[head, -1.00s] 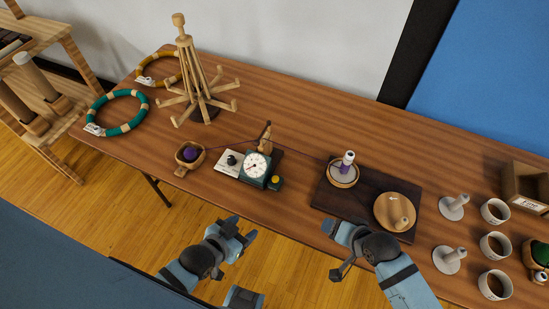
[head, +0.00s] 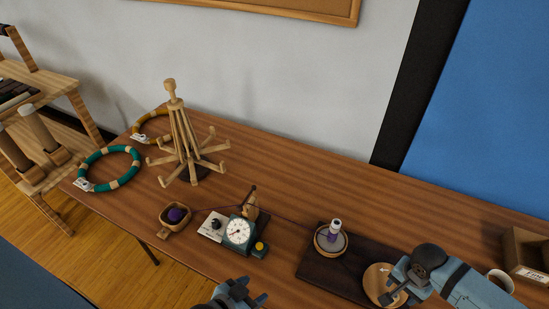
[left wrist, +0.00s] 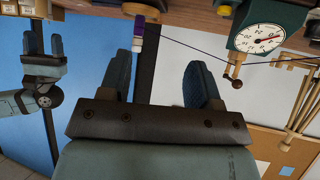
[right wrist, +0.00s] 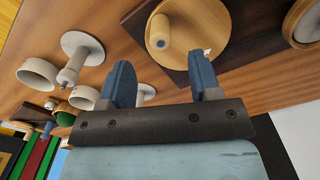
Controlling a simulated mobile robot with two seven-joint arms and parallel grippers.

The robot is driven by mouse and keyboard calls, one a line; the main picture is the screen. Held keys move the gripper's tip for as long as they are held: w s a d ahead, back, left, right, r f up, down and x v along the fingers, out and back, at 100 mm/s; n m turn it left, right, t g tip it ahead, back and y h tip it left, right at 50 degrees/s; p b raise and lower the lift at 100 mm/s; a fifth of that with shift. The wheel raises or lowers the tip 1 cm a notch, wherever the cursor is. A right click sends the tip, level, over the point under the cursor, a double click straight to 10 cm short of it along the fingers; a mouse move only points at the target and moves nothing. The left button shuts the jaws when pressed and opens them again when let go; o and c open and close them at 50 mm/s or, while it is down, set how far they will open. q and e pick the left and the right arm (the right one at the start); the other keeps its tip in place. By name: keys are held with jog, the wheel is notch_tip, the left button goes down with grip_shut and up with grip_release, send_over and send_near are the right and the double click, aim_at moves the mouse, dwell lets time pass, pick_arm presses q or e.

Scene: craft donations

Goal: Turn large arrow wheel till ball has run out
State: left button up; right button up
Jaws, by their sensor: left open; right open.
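The large arrow wheel (head: 373,285) is a round wooden disc at the right end of a dark board (head: 318,266), partly hidden by my right arm. In the right wrist view the wheel (right wrist: 205,45) carries a wooden knob (right wrist: 159,32). My right gripper (right wrist: 161,76) is open beside the wheel, with the knob ahead of its fingers and not between them. The purple ball (head: 177,215) lies in a wooden bowl (head: 170,231). A thread runs from there past a dial device (head: 238,232) to a purple-wound spool (head: 334,230). My left gripper (head: 255,291) is open and empty at the table's front.
In the right wrist view, grey spindles (right wrist: 74,66) and white cups (right wrist: 38,73) are near the wheel. The table's back middle is clear.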

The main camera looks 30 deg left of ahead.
aim_at(396, 296)
notch_tip(396, 296, down, 6)
jog(key=b, duration=0.6)
jog(key=shift+f, duration=0.15)
jog(key=shift+f+b, duration=0.65)
jog(key=shift+b, duration=0.2)
jog(key=c, duration=0.9)
jog(key=shift+d+r, duration=0.1)
